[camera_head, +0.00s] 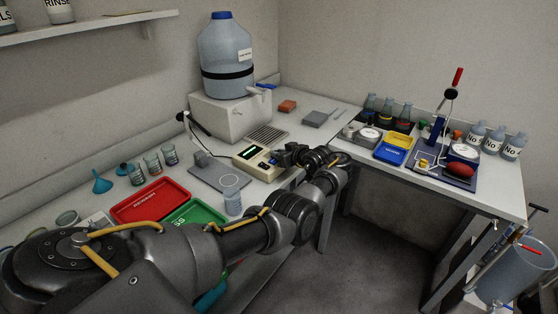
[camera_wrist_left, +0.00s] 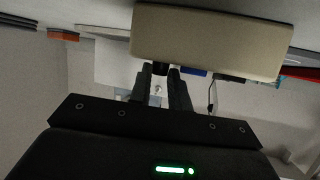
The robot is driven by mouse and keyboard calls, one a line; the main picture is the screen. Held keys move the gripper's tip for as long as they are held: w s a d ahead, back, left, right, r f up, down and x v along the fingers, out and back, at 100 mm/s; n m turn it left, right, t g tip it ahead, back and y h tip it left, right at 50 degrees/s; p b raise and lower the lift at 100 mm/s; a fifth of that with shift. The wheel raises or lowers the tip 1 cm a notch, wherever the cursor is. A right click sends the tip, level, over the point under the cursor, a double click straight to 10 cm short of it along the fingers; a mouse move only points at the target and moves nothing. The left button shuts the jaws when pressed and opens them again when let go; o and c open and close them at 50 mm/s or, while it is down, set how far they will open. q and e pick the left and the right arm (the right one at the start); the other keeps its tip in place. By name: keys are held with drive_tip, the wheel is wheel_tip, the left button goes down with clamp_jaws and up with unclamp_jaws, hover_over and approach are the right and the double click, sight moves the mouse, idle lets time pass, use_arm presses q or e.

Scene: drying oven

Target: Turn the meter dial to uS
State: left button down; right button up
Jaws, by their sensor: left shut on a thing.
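The meter (camera_head: 250,164) is a beige box with a lit green display, on the bench near the middle of the head view. Its beige body (camera_wrist_left: 212,38) fills the top of the left wrist view. My left gripper (camera_head: 277,160) is at the meter's right side. In the left wrist view its two dark fingers (camera_wrist_left: 163,76) are shut on a small dark part at the meter's edge, the dial (camera_wrist_left: 160,68). The dial's marks and pointer are hidden or too small to read. My right gripper is not in view.
A grey plate (camera_head: 213,172) and a small jar (camera_head: 233,202) stand left of the meter. Red (camera_head: 150,200) and green (camera_head: 190,212) trays lie nearer. A large water bottle (camera_head: 226,50) on a white block stands behind. The bench edge runs under my left arm.

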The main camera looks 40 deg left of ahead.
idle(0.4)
use_arm(q)
drive_tip(key=c, duration=1.3)
unclamp_jaws()
drive_tip(key=shift+a, duration=0.1)
drive_tip(key=p+v, duration=0.1)
drive_tip(key=v, duration=0.9)
drive_tip(key=shift+d, duration=0.4)
drive_tip(key=shift+r, duration=0.15)
